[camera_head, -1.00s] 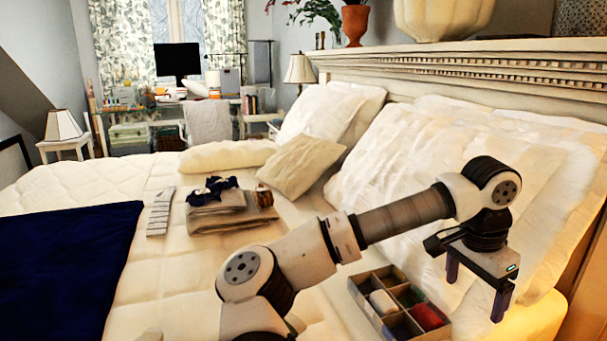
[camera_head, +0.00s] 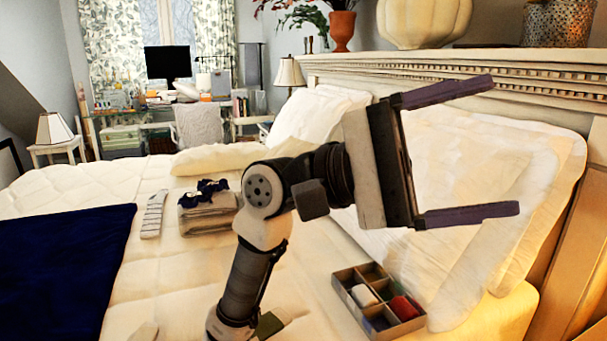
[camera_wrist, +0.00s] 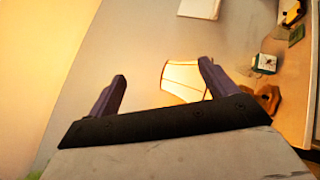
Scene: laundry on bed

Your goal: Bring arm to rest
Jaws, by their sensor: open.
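My gripper (camera_head: 480,153) is raised above the bed in the head view, with its two purple fingers spread wide and pointing right toward the pillows and headboard. Nothing is between the fingers. In the wrist view my gripper (camera_wrist: 163,92) is also open and empty, with a lit lampshade (camera_wrist: 183,80) beyond the fingers. My arm bends up from the bottom of the head view, and the gripper is above and apart from the divided box below it.
A divided box (camera_head: 345,283) with rolled items lies on the bed near the pillows (camera_head: 500,190). Folded towels (camera_head: 207,221), a striped cloth (camera_head: 153,214) and a navy blanket (camera_head: 65,262) lie to the left. The carved headboard (camera_head: 560,95) runs behind the gripper.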

